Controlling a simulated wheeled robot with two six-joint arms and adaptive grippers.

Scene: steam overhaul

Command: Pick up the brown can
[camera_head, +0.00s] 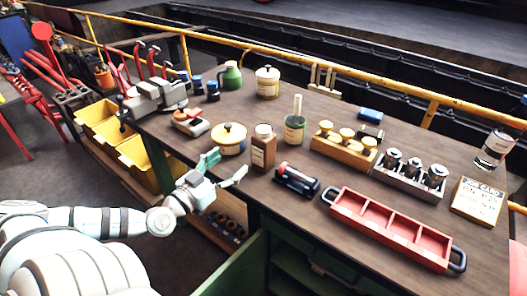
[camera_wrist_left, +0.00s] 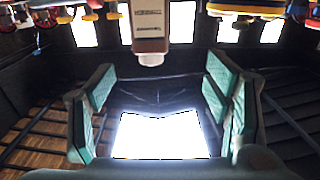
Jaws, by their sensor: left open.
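The brown can (camera_head: 263,150), with a pale label and a whitish cap, stands upright near the front edge of the workbench. It also shows upside down at the top middle of the left wrist view (camera_wrist_left: 149,28). My left gripper (camera_head: 226,167) is open with nothing between its teal fingers. It is just left of the can and apart from it, at the bench's front edge. In the left wrist view the can lies beyond the fingertips (camera_wrist_left: 160,85), roughly between their lines. My right gripper is out of view.
A yellow pot (camera_head: 229,140) stands close left of the can, a green-labelled jar (camera_head: 295,129) behind right, and a dark tool holder (camera_head: 297,181) to its right. A red tray (camera_head: 392,229) lies farther right. A vise (camera_head: 157,98) is at the left end.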

